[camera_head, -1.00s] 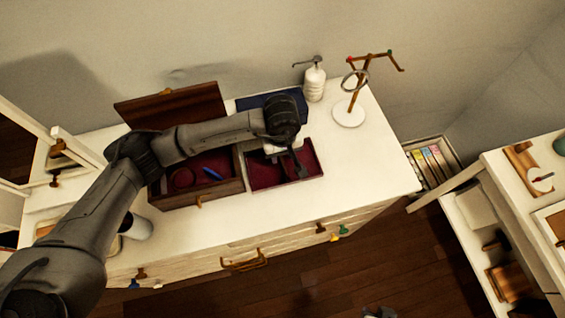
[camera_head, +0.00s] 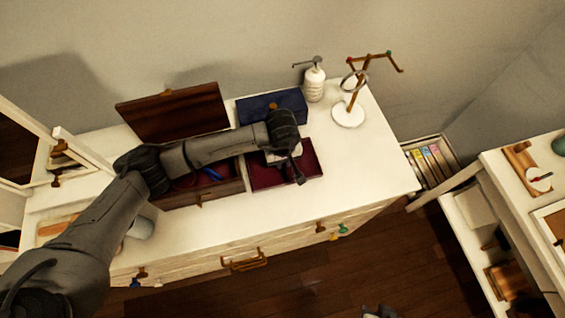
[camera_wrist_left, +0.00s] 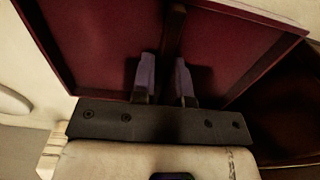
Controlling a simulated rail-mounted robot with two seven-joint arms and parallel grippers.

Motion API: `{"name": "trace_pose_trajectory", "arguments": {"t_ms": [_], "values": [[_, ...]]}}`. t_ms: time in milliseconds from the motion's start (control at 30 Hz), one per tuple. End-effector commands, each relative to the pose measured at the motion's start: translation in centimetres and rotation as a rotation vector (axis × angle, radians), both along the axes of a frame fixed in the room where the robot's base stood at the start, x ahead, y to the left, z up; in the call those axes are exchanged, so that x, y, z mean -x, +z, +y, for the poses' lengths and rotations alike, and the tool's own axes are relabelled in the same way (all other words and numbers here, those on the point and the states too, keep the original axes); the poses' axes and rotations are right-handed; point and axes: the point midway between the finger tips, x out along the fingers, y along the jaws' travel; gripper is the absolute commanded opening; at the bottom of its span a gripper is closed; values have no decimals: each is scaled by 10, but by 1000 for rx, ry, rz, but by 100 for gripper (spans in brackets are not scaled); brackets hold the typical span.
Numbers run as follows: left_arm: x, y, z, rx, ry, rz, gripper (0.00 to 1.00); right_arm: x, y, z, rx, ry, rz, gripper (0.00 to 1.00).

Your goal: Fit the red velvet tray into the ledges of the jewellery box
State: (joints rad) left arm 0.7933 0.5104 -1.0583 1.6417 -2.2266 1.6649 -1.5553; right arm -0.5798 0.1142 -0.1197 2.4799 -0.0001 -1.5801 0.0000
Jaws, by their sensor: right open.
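The red velvet tray (camera_head: 268,180) lies on the white dresser top, just right of the jewellery box. My left gripper (camera_head: 294,170) is over the tray, fingers pointing down. In the left wrist view its two fingers (camera_wrist_left: 166,80) stand apart on either side of the tray's dark divider; I cannot tell whether they press on it. The tray (camera_wrist_left: 100,50) fills most of that view. The wooden jewellery box (camera_head: 222,191) has its lid raised at the back; my left arm hides part of its red interior. My right gripper (camera_head: 378,312) barely shows at the bottom edge, open.
A dark blue box (camera_head: 285,102) stands behind the tray. A white pump bottle (camera_head: 314,84) and a jewellery stand (camera_head: 349,113) are at the back right. A blue item (camera_head: 211,174) is inside the jewellery box. The dresser top to the right is clear.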

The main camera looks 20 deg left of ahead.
Motion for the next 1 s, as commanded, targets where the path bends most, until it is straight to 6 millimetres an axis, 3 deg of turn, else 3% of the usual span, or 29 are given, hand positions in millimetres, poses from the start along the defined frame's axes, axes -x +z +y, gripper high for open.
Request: {"name": "trace_pose_trajectory", "arguments": {"t_ms": [133, 667, 867, 1000], "values": [[0, 0, 0, 0, 0, 0, 0, 0, 0, 0, 0, 0, 0, 43], [0, 4, 0, 0, -1, -1, 0, 0, -1, -3, 10, 7, 1, 43], [-1, 23, 0, 1, -1, -4, 0, 0, -2, -3, 10, 7, 1, 43], [2, 45, -6, 2, -5, -4, 0, 0, -5, -3, 10, 6, 1, 43]]}}
